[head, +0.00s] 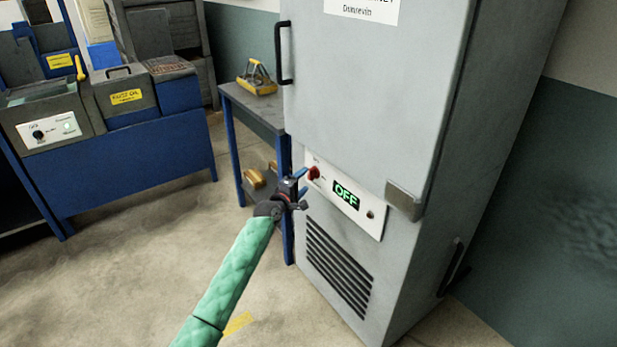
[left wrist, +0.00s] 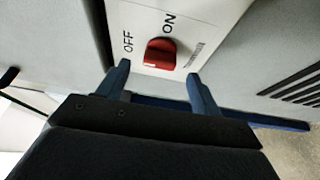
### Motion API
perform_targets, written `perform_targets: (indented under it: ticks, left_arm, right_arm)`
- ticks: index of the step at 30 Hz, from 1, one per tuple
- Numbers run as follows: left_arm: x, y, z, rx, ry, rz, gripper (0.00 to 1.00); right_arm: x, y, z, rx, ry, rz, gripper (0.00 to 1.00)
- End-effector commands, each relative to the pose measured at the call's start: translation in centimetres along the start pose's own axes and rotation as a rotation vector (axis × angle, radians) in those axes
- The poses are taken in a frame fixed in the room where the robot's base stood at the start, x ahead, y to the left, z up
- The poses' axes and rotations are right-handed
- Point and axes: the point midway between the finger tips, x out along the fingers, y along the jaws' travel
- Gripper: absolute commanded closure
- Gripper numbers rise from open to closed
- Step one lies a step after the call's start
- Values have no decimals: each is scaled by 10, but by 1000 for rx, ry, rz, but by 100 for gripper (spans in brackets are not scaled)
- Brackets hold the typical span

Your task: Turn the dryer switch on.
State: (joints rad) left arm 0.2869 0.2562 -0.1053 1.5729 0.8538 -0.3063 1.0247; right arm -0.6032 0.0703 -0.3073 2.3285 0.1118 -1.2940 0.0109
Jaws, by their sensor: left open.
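The dryer cabinet (head: 365,95) is a tall grey unit with a white control panel (head: 372,216) low on its front. The panel's display (head: 346,195) reads OFF in green. The red switch knob (head: 313,173) is at the panel's left end. In the left wrist view the red knob (left wrist: 160,53) sits between the labels OFF and ON; I cannot tell which it points to. My left gripper (head: 301,182) is open just in front of the knob. Its blue fingertips (left wrist: 160,82) lie either side of the knob and show no contact. My right gripper is not in view.
A blue-legged side table (head: 255,112) stands left of the cabinet, with a yellow-handled item (head: 257,78) on top. A door handle (head: 283,52) and a latch (head: 404,200) stick out from the cabinet. A blue workbench (head: 135,165) is at left. The floor between is open.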

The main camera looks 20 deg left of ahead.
Motion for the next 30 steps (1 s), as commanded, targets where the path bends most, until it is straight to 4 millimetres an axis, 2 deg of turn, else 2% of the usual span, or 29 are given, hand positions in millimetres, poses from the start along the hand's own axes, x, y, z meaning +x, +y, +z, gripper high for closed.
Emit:
perform_targets:
  ticks: [3, 9, 21, 22, 28, 30]
  left_arm:
    - [17, 1, 0, 0, 0, 0, 35]
    - [35, 0, 0, 0, -1, 0, 35]
    - [41, 0, 0, 1, 0, 0, 35]
    - [41, 0, 0, 1, 0, 0, 36]
    - [41, 0, 0, 1, 0, 0, 76]
    - [41, 0, 0, 2, 0, -1, 79]
  right_arm:
    - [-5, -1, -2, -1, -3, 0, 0]
    - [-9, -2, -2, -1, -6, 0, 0]
    - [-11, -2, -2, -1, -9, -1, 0]
    - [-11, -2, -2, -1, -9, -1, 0]
    - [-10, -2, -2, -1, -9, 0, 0]
    - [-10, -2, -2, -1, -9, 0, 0]
